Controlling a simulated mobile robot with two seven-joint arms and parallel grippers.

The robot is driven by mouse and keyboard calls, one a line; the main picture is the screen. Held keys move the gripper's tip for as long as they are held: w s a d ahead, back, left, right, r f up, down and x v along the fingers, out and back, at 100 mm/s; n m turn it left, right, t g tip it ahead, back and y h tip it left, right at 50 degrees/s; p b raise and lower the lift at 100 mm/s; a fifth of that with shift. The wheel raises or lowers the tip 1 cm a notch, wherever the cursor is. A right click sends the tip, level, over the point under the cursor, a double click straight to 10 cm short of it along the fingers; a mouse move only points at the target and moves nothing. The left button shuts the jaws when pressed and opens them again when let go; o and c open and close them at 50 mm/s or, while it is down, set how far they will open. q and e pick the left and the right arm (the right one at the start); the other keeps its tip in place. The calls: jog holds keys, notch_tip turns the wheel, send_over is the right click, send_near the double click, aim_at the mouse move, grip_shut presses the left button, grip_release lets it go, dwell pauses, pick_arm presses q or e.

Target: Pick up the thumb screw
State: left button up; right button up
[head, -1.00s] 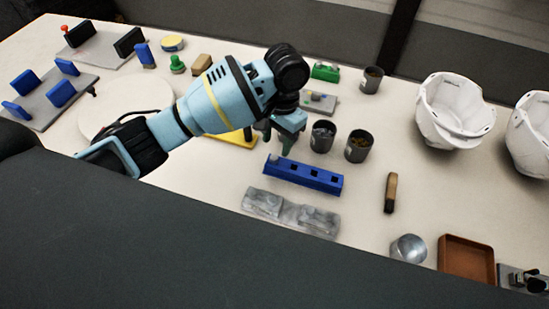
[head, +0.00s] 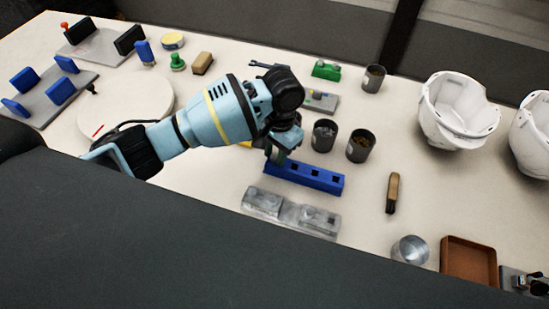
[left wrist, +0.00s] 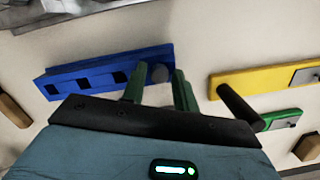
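A blue block (head: 318,178) with square holes lies near the middle of the table. In the left wrist view the blue block (left wrist: 95,77) has a grey round knob, apparently the thumb screw (left wrist: 159,72), at its right end. My left gripper (head: 276,156) is over the left end of the block in the head view and hides the screw there. In the left wrist view my left gripper (left wrist: 160,84) is open, its green fingers apart with the screw between or just beyond their tips. I cannot tell whether they touch it. My right gripper is not in view.
Two dark cups (head: 360,146) (head: 324,134) stand behind the block. A grey clear-looking tray (head: 290,213) lies in front of it. A yellow block (left wrist: 262,80) with a dark rod lies beside the gripper. Table around the wooden-handled piece (head: 392,193) is free.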

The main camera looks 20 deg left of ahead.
aim_at(275, 155)
pick_arm(q)
grip_shut()
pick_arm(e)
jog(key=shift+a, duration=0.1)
